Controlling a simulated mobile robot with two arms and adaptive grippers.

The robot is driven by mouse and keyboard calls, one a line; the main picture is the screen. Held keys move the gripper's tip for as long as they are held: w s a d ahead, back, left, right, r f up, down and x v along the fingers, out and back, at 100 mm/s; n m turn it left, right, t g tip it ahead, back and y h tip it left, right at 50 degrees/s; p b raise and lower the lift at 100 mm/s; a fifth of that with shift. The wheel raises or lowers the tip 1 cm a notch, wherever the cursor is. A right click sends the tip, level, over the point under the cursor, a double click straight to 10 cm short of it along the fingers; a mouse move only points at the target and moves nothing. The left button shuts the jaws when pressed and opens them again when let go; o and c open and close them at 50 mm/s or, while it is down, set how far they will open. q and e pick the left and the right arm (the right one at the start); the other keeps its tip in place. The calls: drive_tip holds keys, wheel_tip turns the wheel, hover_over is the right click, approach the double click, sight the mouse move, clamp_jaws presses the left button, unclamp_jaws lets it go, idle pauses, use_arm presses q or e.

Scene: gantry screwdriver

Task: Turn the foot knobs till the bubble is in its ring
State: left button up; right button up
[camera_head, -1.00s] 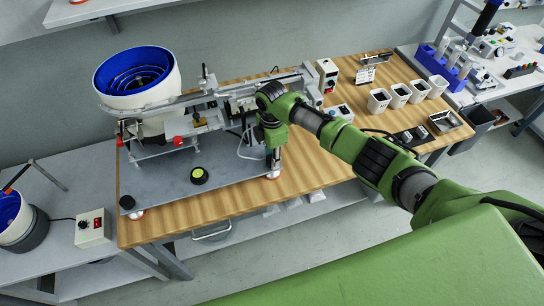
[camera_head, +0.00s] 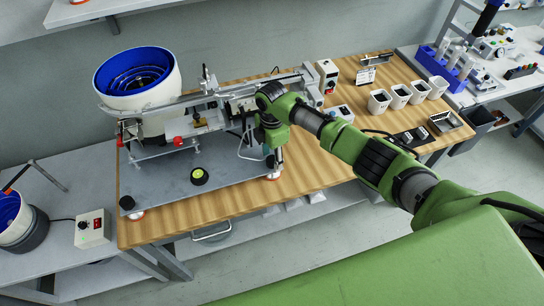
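The grey base plate (camera_head: 165,188) of the feeder machine stands on the wooden bench. A round level with a black rim and yellow-green face (camera_head: 199,176) sits on the plate; its bubble and ring are too small to read. A black foot knob (camera_head: 127,203) shows at the plate's front left corner, above a white and red foot. My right gripper (camera_head: 272,164) points down at the plate's front right corner, above another white and red foot (camera_head: 274,175). The knob there is hidden by the gripper, and its fingers are too small to read. My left gripper is out of view.
A blue and white bowl feeder (camera_head: 165,89) and a long rail stand at the back of the plate. Several white cups (camera_head: 379,101) and a control box (camera_head: 328,75) stand to the right. Bare wood (camera_head: 315,160) lies right of the plate.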

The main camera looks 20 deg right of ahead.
sight(272, 159)
wheel_tip(272, 159, up, 12)
idle(0.6)
idle(0.4)
